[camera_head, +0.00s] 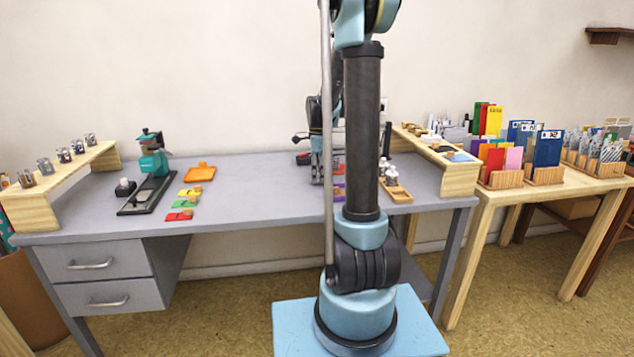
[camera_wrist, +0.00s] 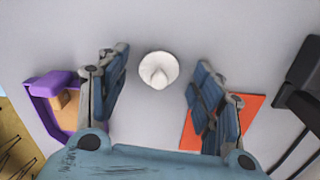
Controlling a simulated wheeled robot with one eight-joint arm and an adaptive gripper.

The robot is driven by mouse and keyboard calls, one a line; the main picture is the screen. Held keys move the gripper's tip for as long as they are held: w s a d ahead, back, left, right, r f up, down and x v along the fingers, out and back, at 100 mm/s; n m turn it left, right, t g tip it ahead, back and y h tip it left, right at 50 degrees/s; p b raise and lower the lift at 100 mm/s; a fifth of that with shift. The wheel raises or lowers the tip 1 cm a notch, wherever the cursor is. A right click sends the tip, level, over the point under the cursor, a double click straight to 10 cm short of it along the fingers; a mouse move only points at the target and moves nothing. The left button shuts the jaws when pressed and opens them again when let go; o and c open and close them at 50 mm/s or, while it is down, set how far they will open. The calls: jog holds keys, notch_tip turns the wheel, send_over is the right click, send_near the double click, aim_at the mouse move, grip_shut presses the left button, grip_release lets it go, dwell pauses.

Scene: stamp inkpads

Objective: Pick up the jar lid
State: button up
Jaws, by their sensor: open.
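My gripper (camera_wrist: 158,66) is open, with one blue-grey finger on each side of the lid and nothing visibly held. I cannot tell the height left between fingertips and lid. In the head view my gripper (camera_head: 317,180) points down low over the desk, partly behind my arm. I cannot make out the lid there.
In the wrist view a purple inkpad (camera_wrist: 52,86) lies left of the fingers. A flat orange-red piece (camera_wrist: 251,110) lies right, partly under a finger. A black object (camera_wrist: 301,82) is at the right edge.

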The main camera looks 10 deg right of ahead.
jog(key=shift+f, duration=0.2)
jog(key=c, duration=0.8)
jog(key=shift+r, duration=0.15)
